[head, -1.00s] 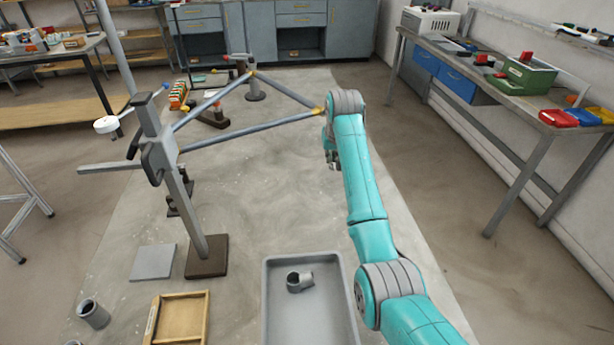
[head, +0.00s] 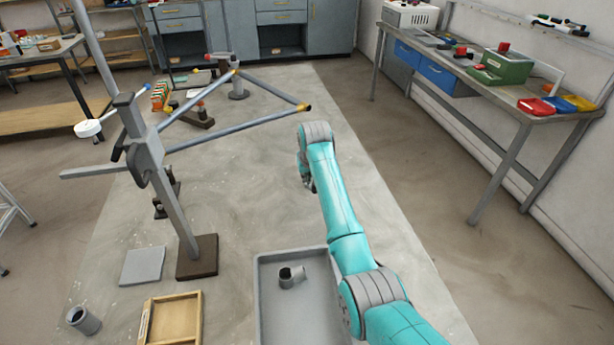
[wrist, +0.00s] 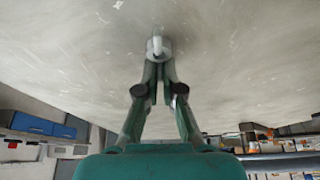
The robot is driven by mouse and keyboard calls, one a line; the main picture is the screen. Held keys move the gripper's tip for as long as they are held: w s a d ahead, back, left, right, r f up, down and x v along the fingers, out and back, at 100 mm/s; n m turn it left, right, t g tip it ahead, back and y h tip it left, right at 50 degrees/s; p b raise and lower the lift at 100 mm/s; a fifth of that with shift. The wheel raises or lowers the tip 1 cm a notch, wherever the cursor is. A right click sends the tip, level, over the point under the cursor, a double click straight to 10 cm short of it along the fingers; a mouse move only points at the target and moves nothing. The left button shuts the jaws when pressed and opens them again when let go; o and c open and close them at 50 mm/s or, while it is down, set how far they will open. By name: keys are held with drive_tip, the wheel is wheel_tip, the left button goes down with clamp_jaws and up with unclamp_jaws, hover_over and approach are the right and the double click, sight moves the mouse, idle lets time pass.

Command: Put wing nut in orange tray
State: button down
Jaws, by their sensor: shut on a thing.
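My gripper (wrist: 158,72) is shut on a small pale grey metal piece (wrist: 157,46), which sticks out past the fingertips. It is likely the wing nut, but its shape is too small to tell surely. In the head view my gripper (head: 308,184) is mostly hidden by my wrist, and hangs over the bare floor. A small orange patch (head: 552,89), perhaps the orange tray, shows on the right bench, partly hidden behind the red, blue and yellow trays.
The tube frame (head: 240,128) on its stand is left of my wrist. A grey tray (head: 259,300) holding a pipe fitting (head: 290,278) and a wooden tray (head: 198,310) lie in front. The right workbench (head: 510,108) carries red (head: 537,106), blue (head: 562,103) and yellow (head: 582,102) trays.

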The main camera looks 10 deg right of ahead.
drive_tip(key=c, duration=1.3)
unclamp_jaws()
drive_tip(key=shift+f, duration=0.1)
drive_tip(key=v, duration=1.1)
drive_tip(key=shift+r, duration=0.25)
drive_tip(key=shift+o, duration=0.3)
drive_tip(key=shift+s+r, duration=0.15)
drive_tip(key=shift+r, duration=0.05)
hover_over(309, 184)
drive_tip(key=s, duration=0.2)
drive_tip(key=f, duration=0.4)
drive_tip(key=d+f, duration=0.1)
drive_tip(key=f, duration=0.1)
drive_tip(key=shift+s, duration=0.2)
drive_tip(key=shift+a+x, duration=0.25)
drive_tip(key=shift+x, duration=1.1)
drive_tip(key=shift+a+x, duration=0.2)
drive_tip(key=shift+x, duration=1.15)
